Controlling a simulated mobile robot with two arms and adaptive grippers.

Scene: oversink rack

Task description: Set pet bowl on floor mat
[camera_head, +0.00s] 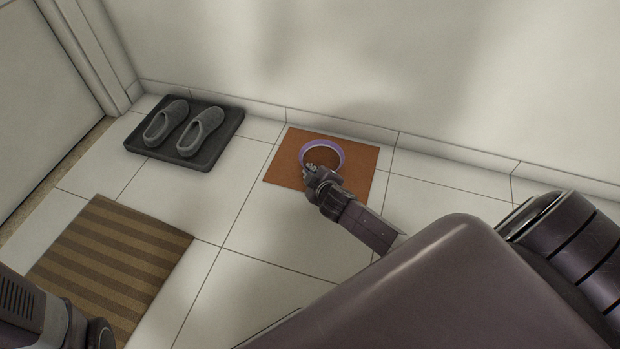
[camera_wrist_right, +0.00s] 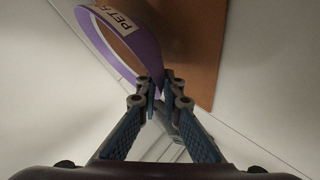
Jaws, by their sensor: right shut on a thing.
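The pet bowl (camera_head: 338,149) is a round purple piece with a thin rim, over the orange-brown floor mat (camera_head: 283,168) by the wall. In the right wrist view, the bowl (camera_wrist_right: 146,48) is at upper left, with a pale label reading "PET F", partly cut off. The mat (camera_wrist_right: 192,50) shows behind it. My right gripper (camera_head: 310,168) is shut on the near side of the bowl; its fingertips (camera_wrist_right: 157,88) meet at the rim in the wrist view. I cannot tell whether the bowl touches the mat. My left gripper is out of view.
A dark tray (camera_head: 232,127) with two grey shoes (camera_head: 200,131) lies left of the mat against the wall. A brown striped rug (camera_head: 115,262) is at lower left. White tiles between them are clear. The wall (camera_head: 400,70) rises behind the mat.

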